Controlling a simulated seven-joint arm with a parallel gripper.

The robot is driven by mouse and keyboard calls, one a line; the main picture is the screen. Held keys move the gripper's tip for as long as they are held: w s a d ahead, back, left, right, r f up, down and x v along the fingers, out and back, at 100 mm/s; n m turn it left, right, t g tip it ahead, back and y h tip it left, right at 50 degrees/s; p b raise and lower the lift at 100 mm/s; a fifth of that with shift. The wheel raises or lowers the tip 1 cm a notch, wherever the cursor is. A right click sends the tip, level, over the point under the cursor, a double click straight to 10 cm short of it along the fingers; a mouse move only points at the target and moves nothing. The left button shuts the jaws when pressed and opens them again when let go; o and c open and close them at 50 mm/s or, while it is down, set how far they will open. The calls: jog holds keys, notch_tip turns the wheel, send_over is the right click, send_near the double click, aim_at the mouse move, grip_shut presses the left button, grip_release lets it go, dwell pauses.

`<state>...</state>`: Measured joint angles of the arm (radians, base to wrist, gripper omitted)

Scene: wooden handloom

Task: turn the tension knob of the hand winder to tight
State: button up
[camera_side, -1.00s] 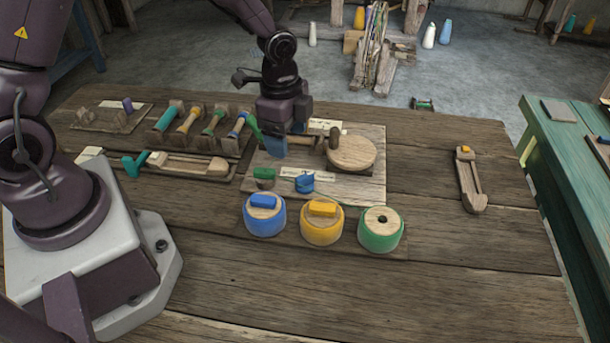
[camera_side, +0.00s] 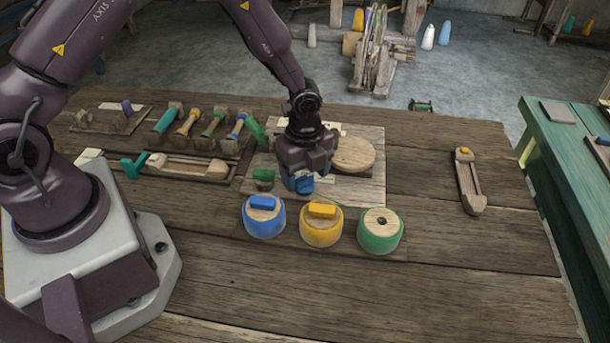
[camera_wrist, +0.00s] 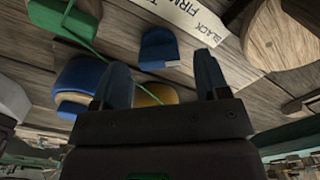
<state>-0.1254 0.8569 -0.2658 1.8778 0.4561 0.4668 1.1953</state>
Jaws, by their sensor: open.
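The hand winder is a pale wooden board (camera_side: 370,193) with a round wooden disc (camera_side: 354,155). Its blue tension knob (camera_wrist: 158,48) shows in the wrist view beside a paper label (camera_wrist: 188,16) reading "FIRM" and "SLACK". A small whitish mark is on the knob's lower right edge. My gripper (camera_wrist: 163,80) is open, with its two dark blue fingers apart and nothing between them. The knob appears just beyond the fingertips, between their lines. In the side view my gripper (camera_side: 300,182) is over the knob's place and largely hides it.
Blue (camera_side: 265,222), yellow (camera_side: 322,230) and green (camera_side: 380,235) round pots stand close in front of the board. A green block (camera_side: 263,175) is left of the knob. Several coloured-handled tools lie further left. The table's right front is clear.

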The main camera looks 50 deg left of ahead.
jog(key=shift+f, duration=0.7)
jog(key=c, duration=0.9)
